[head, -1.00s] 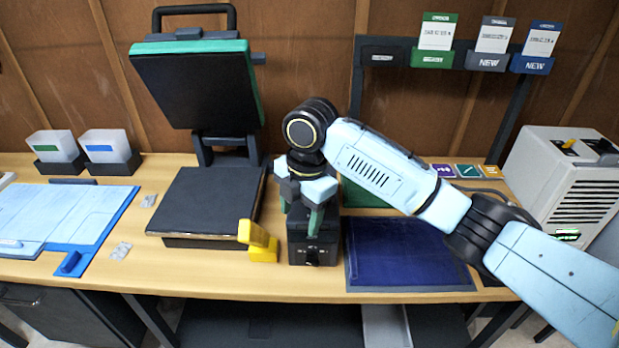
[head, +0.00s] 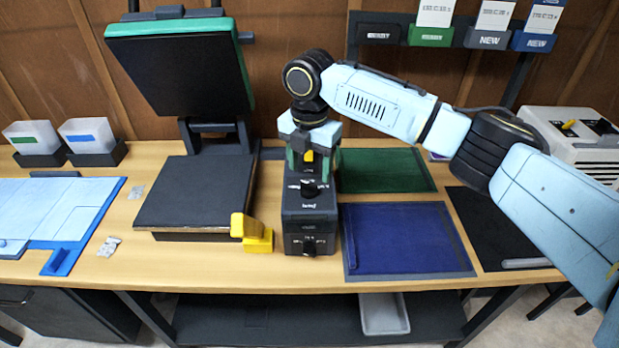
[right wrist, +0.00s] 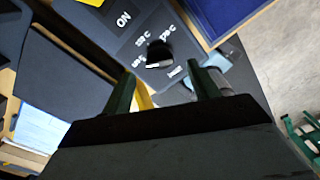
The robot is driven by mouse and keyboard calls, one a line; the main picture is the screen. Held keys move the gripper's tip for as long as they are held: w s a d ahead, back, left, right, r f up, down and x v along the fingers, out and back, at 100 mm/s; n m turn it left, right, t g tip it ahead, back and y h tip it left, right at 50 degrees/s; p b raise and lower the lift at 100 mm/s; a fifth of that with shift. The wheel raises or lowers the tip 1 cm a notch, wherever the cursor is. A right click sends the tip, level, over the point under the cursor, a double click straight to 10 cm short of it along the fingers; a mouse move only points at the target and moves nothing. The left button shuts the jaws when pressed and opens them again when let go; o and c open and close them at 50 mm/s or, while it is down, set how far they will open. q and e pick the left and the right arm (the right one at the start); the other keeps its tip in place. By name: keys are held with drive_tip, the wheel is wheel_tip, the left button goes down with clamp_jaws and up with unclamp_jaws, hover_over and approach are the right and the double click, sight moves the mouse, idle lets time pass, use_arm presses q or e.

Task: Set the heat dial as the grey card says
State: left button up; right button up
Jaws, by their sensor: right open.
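My left gripper is out of view.
A heat press with its lid raised (head: 180,75) stands left of the box, a yellow handle (head: 252,234) at its corner. Blue (head: 400,240) and green (head: 385,170) cloths lie to the right. Green (head: 433,14) and blue (head: 541,18) cards flank the grey one.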

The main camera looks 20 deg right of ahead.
sight(310, 184)
drive_tip(key=shift+f, duration=1.9)
drive_tip(key=c, duration=1)
drive_tip(key=shift+r+m+p, duration=0.15)
drive_tip(key=shift+m+p, duration=0.25)
drive_tip(key=shift+p, duration=0.4)
drive_tip(key=m+p, duration=0.7)
drive_tip(key=p, duration=0.3)
drive_tip(key=shift+s, duration=0.1)
drive_tip(key=shift+m+p, duration=1.75)
drive_tip(key=shift+m, duration=0.25)
drive_tip(key=o, duration=1)
